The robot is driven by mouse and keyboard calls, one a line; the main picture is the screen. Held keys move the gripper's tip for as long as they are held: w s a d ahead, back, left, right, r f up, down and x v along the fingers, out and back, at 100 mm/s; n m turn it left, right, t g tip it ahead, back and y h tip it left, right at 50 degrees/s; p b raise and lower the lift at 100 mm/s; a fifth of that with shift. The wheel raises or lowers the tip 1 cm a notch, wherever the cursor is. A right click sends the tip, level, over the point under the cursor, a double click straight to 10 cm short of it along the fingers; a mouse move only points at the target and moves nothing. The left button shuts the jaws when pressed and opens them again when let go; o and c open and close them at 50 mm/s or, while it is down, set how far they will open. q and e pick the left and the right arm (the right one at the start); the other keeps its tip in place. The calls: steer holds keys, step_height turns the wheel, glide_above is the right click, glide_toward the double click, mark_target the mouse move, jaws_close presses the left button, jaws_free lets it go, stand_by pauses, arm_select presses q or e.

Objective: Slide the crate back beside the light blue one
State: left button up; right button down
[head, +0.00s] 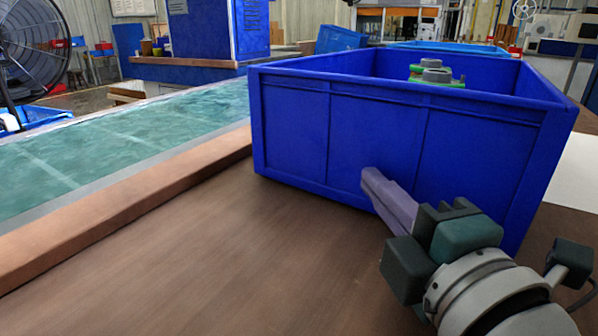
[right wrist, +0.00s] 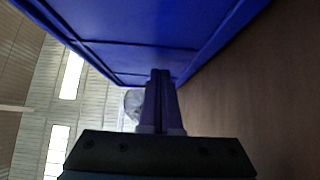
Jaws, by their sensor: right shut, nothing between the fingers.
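A dark blue crate (head: 295,132) stands upright on the brown table, right of centre in the head view. Its side wall also fills the top of the right wrist view (right wrist: 140,27). Grey and green parts (head: 436,73) show inside it. A light blue crate rim (head: 455,47) shows behind it, mostly hidden by the dark blue crate. My right gripper (head: 371,184) is shut and empty, its fingertips at the near wall of the dark blue crate. The fingers show in the right wrist view (right wrist: 161,80); I cannot tell if they touch the wall. My left gripper is not in view.
The brown table top (head: 190,250) is clear in front and to the left of the crate. A raised wooden edge (head: 125,197) and a green surface (head: 110,145) run along the left. A white sheet (head: 577,172) lies at the right. A fan (head: 35,45) stands far left.

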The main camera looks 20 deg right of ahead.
steer(key=shift+s+a, duration=0.1)
steer(key=w+d+p, duration=0.1)
steer(key=w+d, duration=0.5)
steer(key=d, duration=0.1)
steer(key=shift+p, duration=0.35)
